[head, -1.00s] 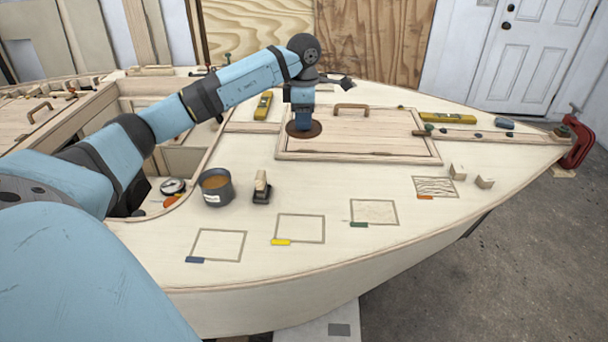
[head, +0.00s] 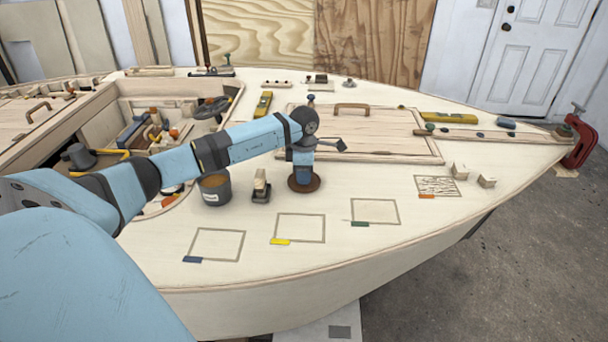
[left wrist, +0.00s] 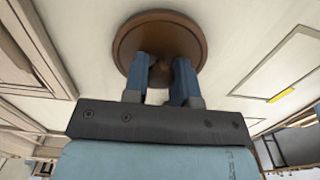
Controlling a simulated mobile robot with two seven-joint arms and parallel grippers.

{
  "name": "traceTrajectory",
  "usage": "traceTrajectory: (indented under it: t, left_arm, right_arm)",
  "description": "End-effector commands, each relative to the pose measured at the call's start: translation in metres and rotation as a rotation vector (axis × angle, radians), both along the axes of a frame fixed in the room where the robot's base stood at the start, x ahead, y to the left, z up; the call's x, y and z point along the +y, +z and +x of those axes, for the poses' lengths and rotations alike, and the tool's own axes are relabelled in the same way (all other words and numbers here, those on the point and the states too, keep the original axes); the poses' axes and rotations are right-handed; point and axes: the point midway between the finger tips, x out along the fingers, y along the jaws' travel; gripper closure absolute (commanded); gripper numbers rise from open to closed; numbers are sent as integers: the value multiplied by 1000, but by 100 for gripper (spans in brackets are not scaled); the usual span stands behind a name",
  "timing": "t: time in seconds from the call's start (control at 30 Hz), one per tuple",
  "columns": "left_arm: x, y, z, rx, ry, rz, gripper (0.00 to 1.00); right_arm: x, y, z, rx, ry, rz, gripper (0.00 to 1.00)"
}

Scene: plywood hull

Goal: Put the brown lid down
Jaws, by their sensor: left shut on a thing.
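The brown lid (head: 304,184) is a round disc with a small knob. It also shows in the left wrist view (left wrist: 128,45). My left gripper (head: 303,170) points down over it, and its two blue fingers are shut on the knob. The lid is at or just above the pale deck, to the right of the small stand with a wooden block; I cannot tell whether it touches the deck. The fingers hide part of the lid. My right gripper is not in view.
An open dark pot (head: 215,188) with orange-brown contents stands left of the lid. A small block stand (head: 261,187) is between them. Outlined rectangles with coloured tabs (head: 300,228) lie on clear deck in front. A hatch panel (head: 375,140) with a handle lies behind.

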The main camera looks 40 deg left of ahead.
Motion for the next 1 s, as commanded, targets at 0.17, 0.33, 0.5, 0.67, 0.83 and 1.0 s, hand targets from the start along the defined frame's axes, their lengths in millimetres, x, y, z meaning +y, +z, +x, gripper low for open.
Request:
traceTrajectory:
  t: [0.17,0.33,0.5,0.67,0.83,1.0]
  left_arm:
    - [0,-2,0,-1,1,0,96]
    - [0,-4,0,-1,1,1,96]
    - [0,-5,0,-1,1,0,49]
    - [0,-5,0,-1,1,0,49]
    - [0,0,0,-2,1,-1,49]
    - [1,25,1,-5,1,0,49]
  right_arm:
    - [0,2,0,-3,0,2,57]
    - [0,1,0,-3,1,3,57]
    - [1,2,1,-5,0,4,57]
    - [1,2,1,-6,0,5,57]
    - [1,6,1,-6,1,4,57]
    - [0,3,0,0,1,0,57]
